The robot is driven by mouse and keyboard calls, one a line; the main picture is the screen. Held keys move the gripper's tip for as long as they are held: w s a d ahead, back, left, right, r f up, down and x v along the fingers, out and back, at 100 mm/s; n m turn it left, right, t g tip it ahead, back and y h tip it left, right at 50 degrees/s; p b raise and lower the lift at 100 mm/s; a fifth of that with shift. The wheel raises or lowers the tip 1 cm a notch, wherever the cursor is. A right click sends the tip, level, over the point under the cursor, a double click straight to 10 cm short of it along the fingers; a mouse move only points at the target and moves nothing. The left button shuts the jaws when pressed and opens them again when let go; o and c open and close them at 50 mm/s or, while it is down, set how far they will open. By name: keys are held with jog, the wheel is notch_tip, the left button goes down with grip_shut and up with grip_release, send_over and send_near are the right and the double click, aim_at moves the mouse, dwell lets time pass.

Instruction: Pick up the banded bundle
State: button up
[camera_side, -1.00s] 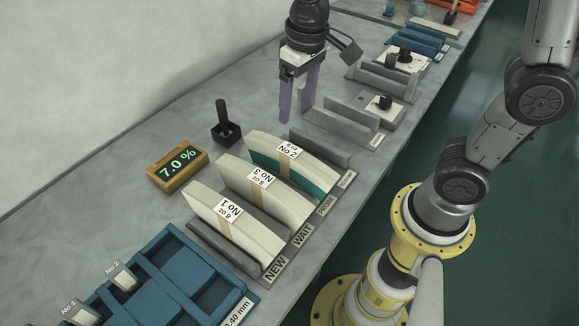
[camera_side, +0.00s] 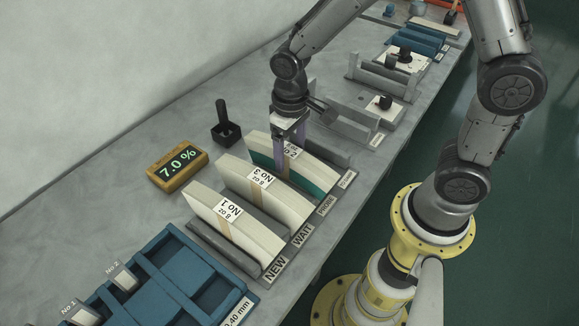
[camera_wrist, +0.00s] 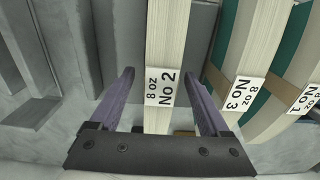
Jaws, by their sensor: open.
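Several banded paper bundles stand on edge in grey slots. The bundle labelled No 2 (camera_side: 309,173) is the rearmost, with a tan band and a teal sheet on its near face. My gripper (camera_side: 279,167) is open and low over it. In the wrist view, the No 2 bundle (camera_wrist: 168,60) lies between the two purple fingers of my gripper (camera_wrist: 163,90), with a gap on each side. In the side view, the gripper partly hides its label. The No 3 bundle (camera_side: 268,197) and No 1 bundle (camera_side: 240,232) stand in front of it.
The No 3 bundle (camera_wrist: 250,70) is close to the right finger in the wrist view. An orange display (camera_side: 177,168) reads 7.0 %. A black-handled holder (camera_side: 225,127) stands behind the bundles. A blue tray (camera_side: 170,280) lies at the front left.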

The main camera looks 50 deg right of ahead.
notch_tip(320, 180, down, 4)
jog(key=shift+w+f, duration=0.1)
jog(key=shift+c, duration=0.3)
grip_shut()
dwell(1.2)
